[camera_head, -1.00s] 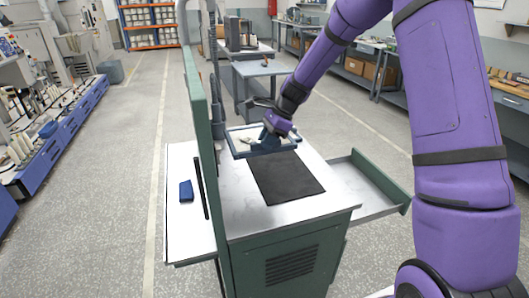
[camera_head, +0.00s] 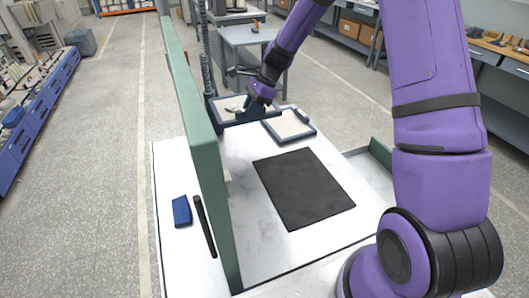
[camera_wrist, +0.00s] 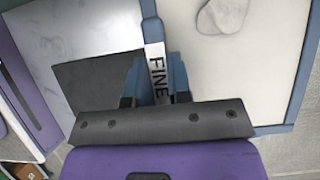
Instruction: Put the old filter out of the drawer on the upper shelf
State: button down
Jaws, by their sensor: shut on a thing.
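A blue-framed filter (camera_head: 233,103) with a pale panel and a grey stain is held at the far left end of the white worktop, beside the green upright panel. My gripper (camera_head: 262,97) is shut on its frame. In the wrist view the fingers close on the blue frame (camera_wrist: 151,30) at a label reading FINE, and the stained panel lies to the right. A second blue-framed filter (camera_head: 287,125), pale and clean-looking, is on the worktop behind the black mat. The open green drawer (camera_head: 378,158) is partly hidden by my arm. I cannot make out an upper shelf.
The black mat (camera_head: 302,187) lies bare on the worktop. The green upright panel (camera_head: 203,150) divides the worktop. A blue block (camera_head: 182,211) and a black bar (camera_head: 204,226) lie left of it. A grey table (camera_head: 243,38) stands behind.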

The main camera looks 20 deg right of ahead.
notch_tip(320, 180, down, 16)
jog(key=shift+r, duration=0.25)
dwell(0.4)
jog(key=c, duration=1.1)
grip_release()
jog(key=shift+f, duration=0.1)
jog(key=shift+o, duration=0.2)
